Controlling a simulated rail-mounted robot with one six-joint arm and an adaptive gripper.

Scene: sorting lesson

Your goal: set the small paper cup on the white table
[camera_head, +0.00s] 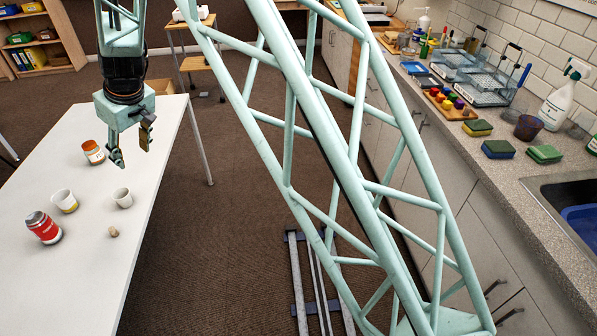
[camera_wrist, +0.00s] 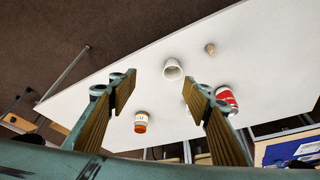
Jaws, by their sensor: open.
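A small plain white cup (camera_head: 123,197) stands upright on the white table (camera_head: 70,290), near the table's right edge. A second white cup with a yellow band (camera_head: 64,201) stands to its left; I cannot tell for sure which is the paper one. My gripper (camera_head: 131,152) is open and empty above the table, beyond the plain cup. In the wrist view a white cup (camera_wrist: 173,71) shows between and beyond my open fingertips (camera_wrist: 159,82), apart from them.
A red jar with a grey lid (camera_head: 43,228), an orange-and-white jar (camera_head: 93,152) and a small cork-like piece (camera_head: 113,231) stand on the table near the cups. The table's front part is bare. A counter (camera_head: 470,155) with racks and sponges runs along the right.

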